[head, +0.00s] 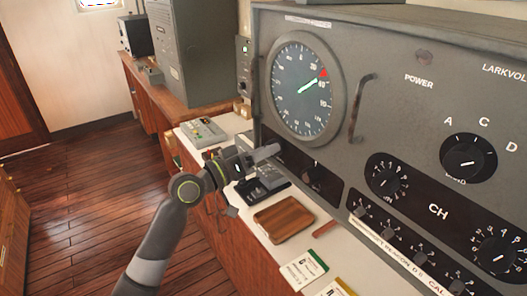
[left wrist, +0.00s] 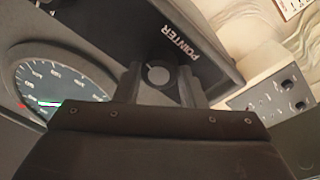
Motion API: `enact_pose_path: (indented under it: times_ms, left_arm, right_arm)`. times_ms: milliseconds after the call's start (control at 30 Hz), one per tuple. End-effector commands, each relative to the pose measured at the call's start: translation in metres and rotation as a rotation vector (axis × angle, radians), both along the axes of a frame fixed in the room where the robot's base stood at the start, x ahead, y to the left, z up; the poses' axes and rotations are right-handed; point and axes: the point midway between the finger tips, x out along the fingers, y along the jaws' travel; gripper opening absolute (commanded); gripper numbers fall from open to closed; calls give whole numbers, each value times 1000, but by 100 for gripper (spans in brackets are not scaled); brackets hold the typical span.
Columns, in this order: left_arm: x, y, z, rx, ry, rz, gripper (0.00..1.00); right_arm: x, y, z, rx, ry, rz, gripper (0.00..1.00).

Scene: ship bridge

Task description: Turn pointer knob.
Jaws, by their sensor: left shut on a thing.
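The pointer knob (left wrist: 158,74) is a small dark round knob under the white label "POINTER" (left wrist: 178,44) in the left wrist view. My left gripper (left wrist: 158,88) has a finger on either side of it and is shut on it. In the head view my left gripper (head: 272,151) reaches the dark strip just below the round dial (head: 300,108), and it hides the knob there. The dial has a green line and a red triangle at its upper right rim. My right gripper is in neither view.
Another knob (head: 314,174) sits just right of my left gripper. A handle (head: 360,108) sticks out beside the dial. The white ledge below holds a brown wooden block (head: 284,217), cards (head: 302,271) and a grey-green device (head: 203,132). The wooden floor at left is clear.

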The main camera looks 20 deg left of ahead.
Motion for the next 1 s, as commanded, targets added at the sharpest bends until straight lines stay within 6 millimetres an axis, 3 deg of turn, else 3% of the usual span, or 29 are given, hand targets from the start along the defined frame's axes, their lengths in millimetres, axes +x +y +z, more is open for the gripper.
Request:
enact_pose_path:
  times_ms: [133,167,300,667,1000]
  left_arm:
    - [0,0,3,-2,-7,1,14]
    - [0,0,3,-3,-8,2,40]
    - [0,0,2,-2,-6,1,58]
    - [-3,3,-1,1,-3,1,58]
    - [-39,33,-9,8,-3,3,58]
  right_arm:
    - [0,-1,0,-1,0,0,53]
    - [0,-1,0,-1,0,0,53]
    - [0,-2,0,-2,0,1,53]
    - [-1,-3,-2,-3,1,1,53]
    - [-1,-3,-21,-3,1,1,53]
